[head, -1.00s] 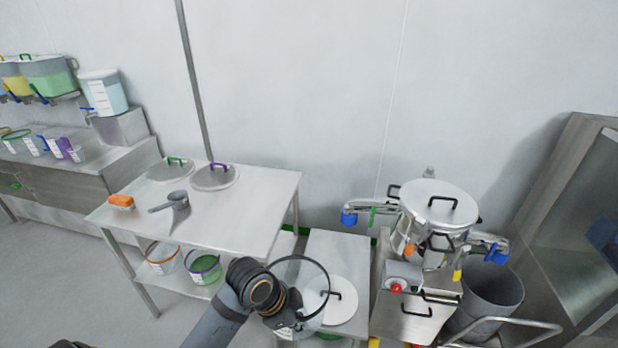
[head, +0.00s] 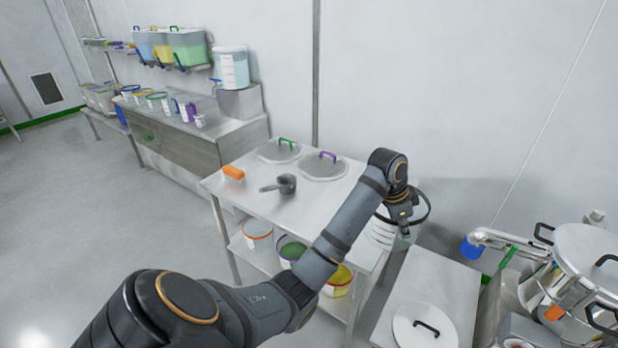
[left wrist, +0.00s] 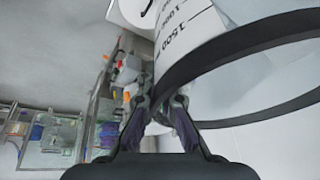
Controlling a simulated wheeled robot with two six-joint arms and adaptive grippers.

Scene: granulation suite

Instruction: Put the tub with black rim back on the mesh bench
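The tub with black rim (head: 384,233) is clear with white markings. It hangs from my left gripper (head: 402,222), just off the right end of the steel table. In the left wrist view, my left gripper (left wrist: 165,104) is shut at the black rim (left wrist: 235,58), with printed volume marks on the tub wall (left wrist: 178,28). My wrist hides part of the tub in the head view. A long steel bench (head: 208,137) at the far left carries several tubs with coloured rims; I cannot tell whether its top is mesh. My right gripper is not in view.
The steel table (head: 255,207) holds two lids, a grey scoop (head: 284,183) and an orange item (head: 233,172). Tubs stand on its lower shelf. A low bench (head: 448,284) with a white lid (head: 424,328) and a steel mixer (head: 585,265) stand right.

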